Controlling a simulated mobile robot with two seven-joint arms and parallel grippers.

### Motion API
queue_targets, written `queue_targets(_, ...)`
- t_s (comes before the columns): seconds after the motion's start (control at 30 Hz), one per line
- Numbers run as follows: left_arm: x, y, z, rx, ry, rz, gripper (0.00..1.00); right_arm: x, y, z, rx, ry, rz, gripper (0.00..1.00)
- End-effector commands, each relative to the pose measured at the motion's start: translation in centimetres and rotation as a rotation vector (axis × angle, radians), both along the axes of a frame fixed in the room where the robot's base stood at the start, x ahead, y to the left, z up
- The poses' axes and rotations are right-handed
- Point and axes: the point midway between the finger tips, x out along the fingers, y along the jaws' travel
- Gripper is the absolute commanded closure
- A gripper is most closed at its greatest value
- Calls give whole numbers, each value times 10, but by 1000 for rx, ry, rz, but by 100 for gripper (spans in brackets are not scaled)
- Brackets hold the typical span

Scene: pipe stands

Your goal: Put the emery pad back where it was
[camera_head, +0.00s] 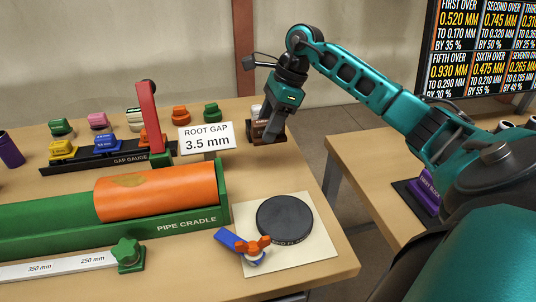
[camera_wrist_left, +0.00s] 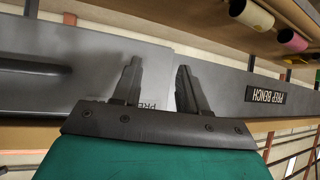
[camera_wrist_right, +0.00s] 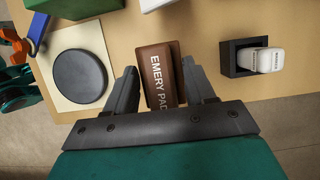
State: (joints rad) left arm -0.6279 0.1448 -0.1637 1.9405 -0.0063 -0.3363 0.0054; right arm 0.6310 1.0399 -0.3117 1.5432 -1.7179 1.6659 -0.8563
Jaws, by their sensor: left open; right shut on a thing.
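The emery pad (camera_wrist_right: 158,75) is a brown block with white lettering. My right gripper (camera_wrist_right: 160,72) is shut on it, with one finger on each side. In the head view, the right gripper (camera_head: 270,126) is over the far right part of the bench, and the pad there is mostly hidden by the fingers. I cannot tell whether the pad touches the bench top. My left gripper (camera_wrist_left: 157,65) shows only in its own wrist view, open and empty, in front of a grey beam.
A black holder with a white piece (camera_wrist_right: 263,60) stands beside the pad. A dark round disc (camera_head: 285,219) lies on a pale sheet near the front right. An orange pipe (camera_head: 155,190) rests in a green cradle. A root gap sign (camera_head: 207,138) stands left of the right gripper.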

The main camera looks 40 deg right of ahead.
Motion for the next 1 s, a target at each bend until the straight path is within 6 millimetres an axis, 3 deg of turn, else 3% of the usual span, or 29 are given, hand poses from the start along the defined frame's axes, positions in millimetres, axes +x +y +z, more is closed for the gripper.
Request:
queue_targets(0.1, 0, 0, -1, -1, 1, 1, 57, 0, 1, -26, 2, 2, 0, 86)
queue_targets(0.37, 0, -1, -1, -2, 1, 0, 57, 0, 0, -46, 1, -1, -1, 86)
queue_targets(0.6, 0, -1, -1, -2, 0, 1, 57, 0, 1, -80, 2, 1, 0, 86)
queue_targets(1.0, 1, 0, -4, -2, -3, 2, 57, 0, 0, -89, -1, -2, 0, 86)
